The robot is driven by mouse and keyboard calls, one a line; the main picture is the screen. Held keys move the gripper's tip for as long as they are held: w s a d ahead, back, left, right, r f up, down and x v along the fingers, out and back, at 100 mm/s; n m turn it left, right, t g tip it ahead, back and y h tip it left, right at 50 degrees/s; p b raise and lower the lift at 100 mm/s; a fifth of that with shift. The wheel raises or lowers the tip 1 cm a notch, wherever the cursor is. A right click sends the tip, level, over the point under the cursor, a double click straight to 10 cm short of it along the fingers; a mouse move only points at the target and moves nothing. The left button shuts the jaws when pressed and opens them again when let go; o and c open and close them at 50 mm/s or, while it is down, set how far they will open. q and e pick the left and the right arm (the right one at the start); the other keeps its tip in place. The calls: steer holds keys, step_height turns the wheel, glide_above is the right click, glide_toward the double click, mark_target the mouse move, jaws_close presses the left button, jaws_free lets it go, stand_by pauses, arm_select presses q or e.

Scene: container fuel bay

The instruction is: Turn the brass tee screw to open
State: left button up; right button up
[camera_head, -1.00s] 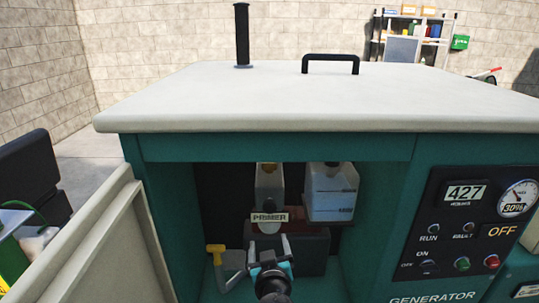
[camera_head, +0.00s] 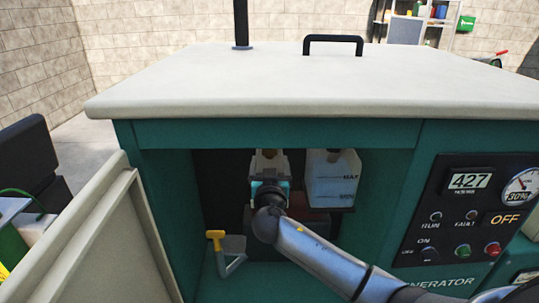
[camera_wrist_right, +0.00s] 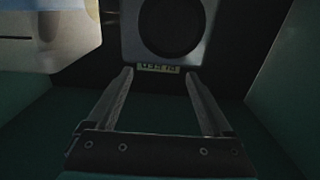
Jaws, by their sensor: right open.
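My right gripper (camera_head: 269,182) is inside the generator's open bay, in front of the pale primer unit, and largely covers it in the head view. In the right wrist view the gripper (camera_wrist_right: 159,76) is open, with nothing between its two fingers. A yellow tee-shaped handle (camera_head: 215,236) on a grey bent fitting stands low at the bay's left, apart from the gripper. I cannot tell which of these is the brass tee screw. My left gripper is not in view.
A translucent tank (camera_head: 331,178) with level marks stands right of the primer unit. An open door panel (camera_head: 100,245) borders the bay on the left. The control panel (camera_head: 465,220) reads OFF. The generator's overhanging top (camera_head: 270,85) limits room above.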

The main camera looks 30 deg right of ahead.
mark_target(270, 151)
steer(key=x, duration=0.4)
steer(key=shift+w+d, duration=0.15)
steer(key=shift+w, duration=0.2)
jaws_close()
stand_by(0.5)
